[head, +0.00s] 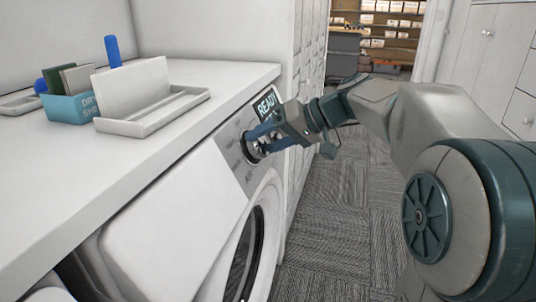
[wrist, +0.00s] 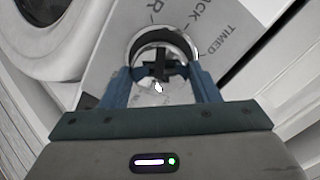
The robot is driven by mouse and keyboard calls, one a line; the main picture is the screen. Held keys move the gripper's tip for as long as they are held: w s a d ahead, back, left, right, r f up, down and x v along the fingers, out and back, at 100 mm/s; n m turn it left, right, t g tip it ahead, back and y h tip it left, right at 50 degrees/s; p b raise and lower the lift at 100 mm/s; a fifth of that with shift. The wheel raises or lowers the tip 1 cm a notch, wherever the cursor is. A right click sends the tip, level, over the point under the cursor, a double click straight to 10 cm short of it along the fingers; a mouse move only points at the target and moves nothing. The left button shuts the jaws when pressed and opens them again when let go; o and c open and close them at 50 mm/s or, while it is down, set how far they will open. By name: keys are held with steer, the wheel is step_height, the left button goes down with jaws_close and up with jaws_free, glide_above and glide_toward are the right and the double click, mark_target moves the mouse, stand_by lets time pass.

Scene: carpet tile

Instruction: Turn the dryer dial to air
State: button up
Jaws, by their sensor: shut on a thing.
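The dryer (head: 165,215) is a white front-loading machine under the counter, with a grey control panel (head: 228,140). Its round dial (head: 248,151) is silver and dark, partly hidden by my gripper in the head view. My gripper (head: 259,142) reaches the panel from the right. In the wrist view the two blue fingers of my gripper (wrist: 160,76) stand on either side of the dial (wrist: 163,38), shut on it. A dark cross shape and a bright rim show between them. "TIMED" is readable beside the dial; I cannot make out an air label or the dial's setting.
A lit "READY" display (head: 266,105) is at the panel's right end. The white counter (head: 215,82) above holds a blue box (head: 72,107) and a white tray (head: 150,112). A round door (head: 245,255) is below. Carpeted floor (head: 335,200) is clear at right.

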steer(key=shift+n+b, duration=1.2)
steer(key=shift+b, duration=0.05)
steer(key=o, duration=1)
steer(key=p+v, duration=0.3)
steer(key=v, duration=1)
steer(key=shift+s+d+r+p, duration=0.2)
steer(key=shift+s+r+p, duration=0.05)
steer(key=shift+r+p, duration=0.1)
steer(key=shift+r, duration=0.1)
